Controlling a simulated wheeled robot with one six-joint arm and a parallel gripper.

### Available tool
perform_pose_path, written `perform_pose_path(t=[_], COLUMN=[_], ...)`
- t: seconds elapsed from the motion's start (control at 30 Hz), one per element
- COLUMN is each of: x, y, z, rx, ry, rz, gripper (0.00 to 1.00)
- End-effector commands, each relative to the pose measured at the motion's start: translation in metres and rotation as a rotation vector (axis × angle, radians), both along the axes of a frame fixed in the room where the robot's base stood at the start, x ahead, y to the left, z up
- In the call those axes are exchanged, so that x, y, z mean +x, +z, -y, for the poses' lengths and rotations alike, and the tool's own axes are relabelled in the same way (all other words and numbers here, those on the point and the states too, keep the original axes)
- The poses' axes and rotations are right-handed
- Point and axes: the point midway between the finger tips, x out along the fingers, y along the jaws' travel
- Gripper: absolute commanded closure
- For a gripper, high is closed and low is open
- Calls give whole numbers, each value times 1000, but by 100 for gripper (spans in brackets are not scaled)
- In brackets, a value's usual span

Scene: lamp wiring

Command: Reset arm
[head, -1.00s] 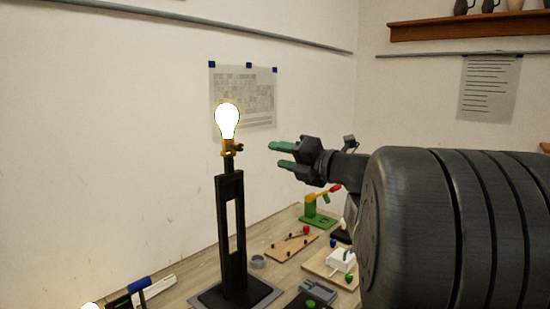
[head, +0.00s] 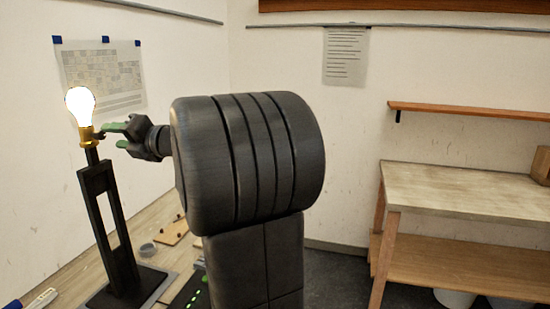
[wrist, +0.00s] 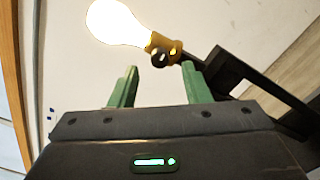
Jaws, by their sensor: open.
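My gripper (head: 118,134) has green fingers that are open and empty. It is held up beside the lamp at bulb-socket height, to the right of it in the head view. The lamp's bulb (head: 79,104) glows white in a brass socket (head: 86,137) on top of a black stand (head: 108,215). In the wrist view the lit bulb (wrist: 118,22) and the brass socket (wrist: 163,48) with its dark knob lie beyond the fingertips (wrist: 158,75). The fingers look apart from the lamp, though the exact gap is hard to tell. My arm hides part of the table.
The lamp stands on a wooden table (head: 66,255) with small boards and a grey ring (head: 147,249). A poster (head: 100,78) hangs on the wall behind.

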Motion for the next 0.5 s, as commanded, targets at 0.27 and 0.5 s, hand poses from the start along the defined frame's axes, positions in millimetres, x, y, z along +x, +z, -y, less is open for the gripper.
perform_pose_path(t=[0.27,0.5], x=[11,13], y=[2,0], z=[-39,-46], rx=[1,-2], ry=[1,-1], rz=[-1,10], gripper=[57,57])
